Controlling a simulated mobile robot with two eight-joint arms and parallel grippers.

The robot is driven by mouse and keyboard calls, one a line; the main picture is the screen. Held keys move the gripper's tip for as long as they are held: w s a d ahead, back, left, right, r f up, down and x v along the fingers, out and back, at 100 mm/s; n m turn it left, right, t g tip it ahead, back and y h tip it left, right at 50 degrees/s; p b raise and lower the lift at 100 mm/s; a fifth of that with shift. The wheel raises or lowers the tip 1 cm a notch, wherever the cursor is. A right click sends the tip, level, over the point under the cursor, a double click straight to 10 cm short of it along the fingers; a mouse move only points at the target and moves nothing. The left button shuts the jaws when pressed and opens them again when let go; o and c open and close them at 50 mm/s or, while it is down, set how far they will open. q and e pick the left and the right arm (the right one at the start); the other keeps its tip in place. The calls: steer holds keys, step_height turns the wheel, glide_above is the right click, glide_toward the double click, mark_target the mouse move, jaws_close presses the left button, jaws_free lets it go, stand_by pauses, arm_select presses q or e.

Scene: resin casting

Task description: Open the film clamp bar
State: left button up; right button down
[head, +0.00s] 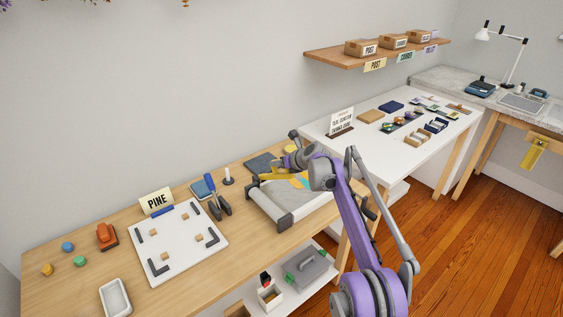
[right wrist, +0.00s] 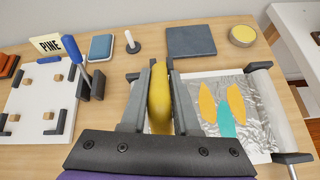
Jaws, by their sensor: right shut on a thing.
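The film station (head: 284,220) is a low frame with dark corner blocks on the wooden bench. Its crinkled clear film bears orange and teal leaf shapes, clear in the right wrist view (right wrist: 262,110). My right gripper (right wrist: 162,78) is shut on this bar, one finger on each side. The bar's near end is hidden by the gripper. My left gripper is not in view.
A blue-handled tool (right wrist: 73,50), a white candle-like post (right wrist: 131,42), a dark slate square (right wrist: 192,41) and a yellow round tin (right wrist: 242,36) stand close behind. A white board with wooden cubes (head: 160,262) lies left.

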steer(key=shift+a+r, duration=0.1)
steer(key=shift+a, duration=0.05)
stand_by(0.3)
steer(key=c, duration=0.7)
jaws_free()
steer(key=shift+s+d+r, duration=0.35)
steer(key=shift+d, duration=0.05)
steer(key=b+v, duration=0.1)
steer(key=v, duration=0.8)
steer(key=shift+s+r, duration=0.2)
steer(key=shift+s, duration=0.05)
